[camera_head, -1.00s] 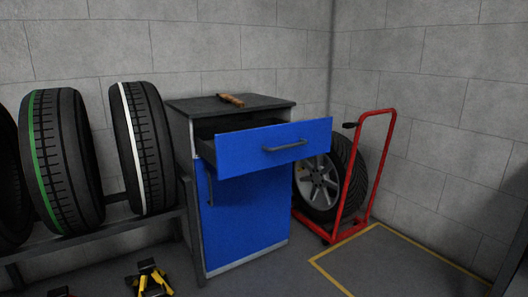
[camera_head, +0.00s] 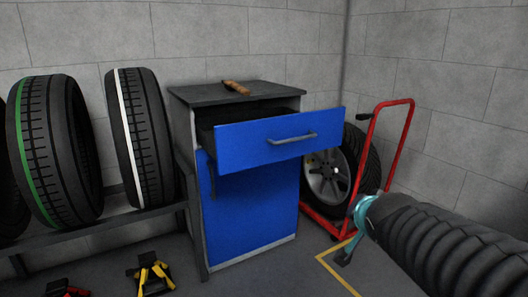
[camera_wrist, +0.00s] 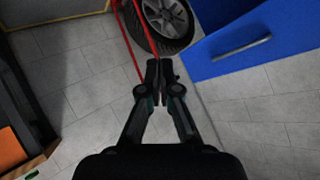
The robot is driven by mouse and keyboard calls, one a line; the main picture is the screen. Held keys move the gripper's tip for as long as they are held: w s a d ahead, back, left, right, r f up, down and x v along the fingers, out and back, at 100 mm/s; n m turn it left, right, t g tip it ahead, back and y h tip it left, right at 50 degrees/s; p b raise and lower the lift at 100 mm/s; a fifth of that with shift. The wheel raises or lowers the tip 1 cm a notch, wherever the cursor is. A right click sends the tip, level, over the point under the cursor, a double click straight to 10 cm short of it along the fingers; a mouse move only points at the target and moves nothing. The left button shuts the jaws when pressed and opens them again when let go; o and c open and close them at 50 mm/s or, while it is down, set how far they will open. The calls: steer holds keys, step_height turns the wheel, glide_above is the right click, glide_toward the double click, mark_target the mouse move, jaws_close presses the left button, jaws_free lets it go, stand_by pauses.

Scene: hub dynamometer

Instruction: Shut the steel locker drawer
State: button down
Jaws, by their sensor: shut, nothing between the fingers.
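The steel locker (camera_head: 254,213) is a blue and grey cabinet with a dark top, against the back wall. Its upper drawer (camera_head: 255,142) is pulled well out, with a grey bar handle (camera_head: 293,138) on its blue front. The drawer also shows in the wrist view (camera_wrist: 220,55), at the upper right with its handle (camera_wrist: 243,48). My gripper (camera_wrist: 160,64) is shut and empty, apart from the drawer and to its left in the wrist view. In the head view, part of my gripper (camera_head: 343,258) shows low at the right, below the drawer; its fingertips are hard to make out there.
A red trolley (camera_head: 376,150) with a wheel (camera_head: 330,178) stands right of the locker. Tyres (camera_head: 58,150) sit on a rack at the left. A brown-handled tool (camera_head: 236,87) lies on the locker top. Yellow and red stands (camera_head: 150,275) are on the floor at lower left.

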steer(key=w+a+r+m+t+y, duration=0.1)
steer(key=w+a+t+y, duration=0.15)
steer(key=w, duration=0.35)
steer(key=w+a+r+m+t+y, duration=0.1)
steer(key=w+a+m, duration=0.15)
steer(key=w, duration=0.35)
steer(key=m+y, duration=0.1)
steer(key=y, duration=0.7)
glide_toward(259, 147)
steer(key=shift+h, duration=0.35)
steer(key=x, duration=0.7)
steer(key=shift+a+r, duration=0.1)
steer(key=shift+a, duration=0.05)
steer(key=shift+a, duration=0.1)
